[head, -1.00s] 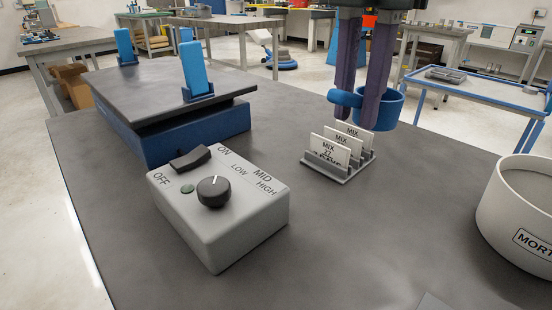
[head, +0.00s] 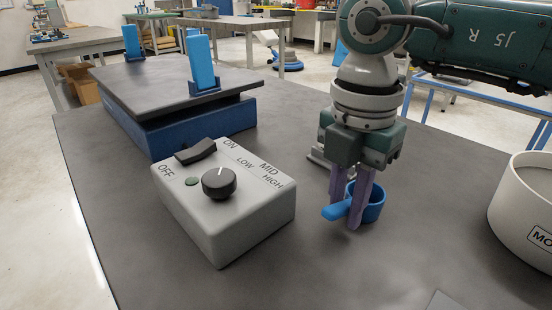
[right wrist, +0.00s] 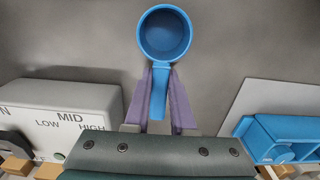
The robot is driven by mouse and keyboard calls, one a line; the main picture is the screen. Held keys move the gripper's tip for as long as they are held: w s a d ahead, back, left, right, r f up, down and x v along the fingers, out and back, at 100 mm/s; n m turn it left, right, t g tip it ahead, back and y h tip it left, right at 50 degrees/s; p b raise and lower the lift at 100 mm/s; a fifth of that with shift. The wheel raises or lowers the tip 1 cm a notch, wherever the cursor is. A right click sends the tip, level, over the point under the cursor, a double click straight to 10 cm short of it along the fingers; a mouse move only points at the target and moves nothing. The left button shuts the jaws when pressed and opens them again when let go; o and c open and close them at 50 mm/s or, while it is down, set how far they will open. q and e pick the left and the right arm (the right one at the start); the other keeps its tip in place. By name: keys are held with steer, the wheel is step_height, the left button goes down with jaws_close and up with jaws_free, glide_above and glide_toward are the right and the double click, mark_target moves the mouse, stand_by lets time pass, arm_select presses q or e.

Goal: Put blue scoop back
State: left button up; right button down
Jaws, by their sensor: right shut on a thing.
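The blue scoop (head: 374,207) is held by its handle in my right gripper (head: 346,212). The purple fingers are shut on the handle, with the cup to their right in the head view. The scoop is low over the grey table (head: 300,275); I cannot tell whether it touches. In the right wrist view the round cup (right wrist: 165,35) opens toward the camera, and its handle lies between the fingers (right wrist: 160,95). My left gripper is not in view.
A grey control box (head: 225,215) stands left of the scoop, with a blue-based platform (head: 200,125) behind it. A white MORTAR tub (head: 520,210) stands at right. The card holder (head: 316,158) is mostly hidden behind my gripper.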

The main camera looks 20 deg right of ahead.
mark_target(346, 204)
steer(key=c, duration=0.8)
jaws_free()
steer(key=shift+o, duration=0.2)
step_height(346, 204, up, 12)
steer(key=p, duration=0.1)
steer(key=shift+a, duration=0.1)
